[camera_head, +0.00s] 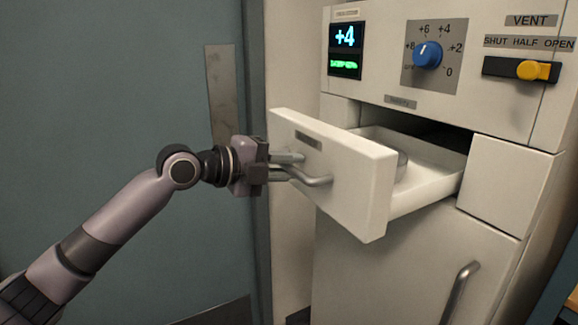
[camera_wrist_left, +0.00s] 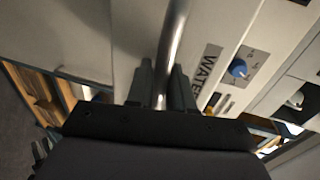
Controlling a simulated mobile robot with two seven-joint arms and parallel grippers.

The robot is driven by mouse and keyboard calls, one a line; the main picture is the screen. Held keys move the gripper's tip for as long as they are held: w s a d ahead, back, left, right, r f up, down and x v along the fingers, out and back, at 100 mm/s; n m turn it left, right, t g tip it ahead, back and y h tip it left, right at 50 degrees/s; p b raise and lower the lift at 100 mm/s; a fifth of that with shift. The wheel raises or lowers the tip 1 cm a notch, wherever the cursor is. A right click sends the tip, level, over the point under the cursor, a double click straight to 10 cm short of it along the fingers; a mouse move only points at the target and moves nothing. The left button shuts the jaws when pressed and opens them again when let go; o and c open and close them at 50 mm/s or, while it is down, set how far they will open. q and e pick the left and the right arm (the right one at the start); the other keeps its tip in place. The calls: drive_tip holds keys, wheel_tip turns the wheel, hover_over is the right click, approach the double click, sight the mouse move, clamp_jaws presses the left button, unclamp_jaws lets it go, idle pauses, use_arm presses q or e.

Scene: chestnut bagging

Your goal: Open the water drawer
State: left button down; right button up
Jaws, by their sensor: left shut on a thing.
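The water drawer (camera_head: 340,180) is a white drawer pulled well out of the cabinet front. Its dark label (camera_head: 308,141) is on its front panel, and the label reads WATER in the left wrist view (camera_wrist_left: 208,72). A round grey thing (camera_head: 401,166) shows inside the drawer behind the front panel. My left gripper (camera_head: 290,166) is shut on the drawer's metal handle (camera_head: 318,182). In the left wrist view the handle bar (camera_wrist_left: 174,45) runs between the two fingers. My right gripper is not in view.
The cabinet (camera_head: 400,270) carries a lit display (camera_head: 345,50), a blue knob (camera_head: 428,54) and a yellow vent slider (camera_head: 531,69). A lower door has a metal handle (camera_head: 460,292). A blue-grey wall panel (camera_head: 110,90) stands at the left.

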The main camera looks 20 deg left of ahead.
use_arm(q)
drive_tip(key=c, duration=1.2)
unclamp_jaws()
drive_tip(key=shift+o, duration=0.2)
drive_tip(key=b+v, duration=0.1)
drive_tip(key=v, duration=0.4)
drive_tip(key=shift+s+a, duration=0.3)
drive_tip(key=shift+s+a+r+b, duration=0.15)
drive_tip(key=shift+s+a+b, duration=0.2)
drive_tip(key=shift+s, duration=0.2)
